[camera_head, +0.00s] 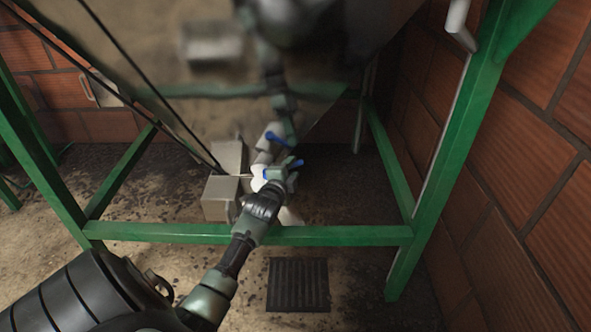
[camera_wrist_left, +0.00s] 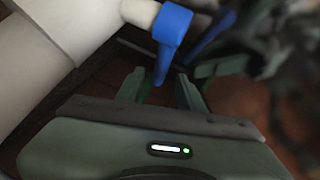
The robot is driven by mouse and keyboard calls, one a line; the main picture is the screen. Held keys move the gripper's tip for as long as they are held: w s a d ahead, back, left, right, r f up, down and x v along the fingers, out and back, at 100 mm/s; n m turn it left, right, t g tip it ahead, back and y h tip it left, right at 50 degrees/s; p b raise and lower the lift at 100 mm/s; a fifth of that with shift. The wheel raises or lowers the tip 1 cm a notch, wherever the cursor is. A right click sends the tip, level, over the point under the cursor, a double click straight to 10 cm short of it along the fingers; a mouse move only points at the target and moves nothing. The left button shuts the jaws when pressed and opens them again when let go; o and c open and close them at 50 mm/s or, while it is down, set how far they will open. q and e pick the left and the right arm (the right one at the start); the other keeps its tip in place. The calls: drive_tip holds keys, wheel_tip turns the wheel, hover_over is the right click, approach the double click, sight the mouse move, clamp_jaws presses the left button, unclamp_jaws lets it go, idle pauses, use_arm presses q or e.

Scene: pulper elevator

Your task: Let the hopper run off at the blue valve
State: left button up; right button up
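The blue valve handle (camera_head: 294,164) is small in the head view, beside the tip of my left gripper (camera_head: 284,176). In the left wrist view the handle (camera_wrist_left: 173,25) sits on a short white stub of a thick white pipe (camera_wrist_left: 60,50), and its lever points down between my fingertips. The left fingers stand apart on either side of the lever, with a gap visible; I see no grip on it. The hopper (camera_head: 165,75) is a shiny metal slope above, mirroring my arm and a blue shape. My right gripper is out of view.
A green frame surrounds the hopper; its low crossbar (camera_head: 340,236) passes under my left forearm. A grey box (camera_head: 220,199) stands left of the valve. A dark floor grate (camera_head: 298,284) lies in front. A brick wall (camera_head: 510,170) closes the right side.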

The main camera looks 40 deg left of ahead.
sight(294, 166)
use_arm(q)
drive_tip(key=b+x, duration=0.1)
drive_tip(key=x, duration=0.1)
drive_tip(key=shift+w+a+f, duration=0.1)
drive_tip(key=shift+w+f, duration=0.2)
drive_tip(key=shift+w+a+b, duration=0.25)
drive_tip(key=shift+w+b, duration=0.05)
drive_tip(key=shift+w, duration=0.3)
clamp_jaws()
idle(0.8)
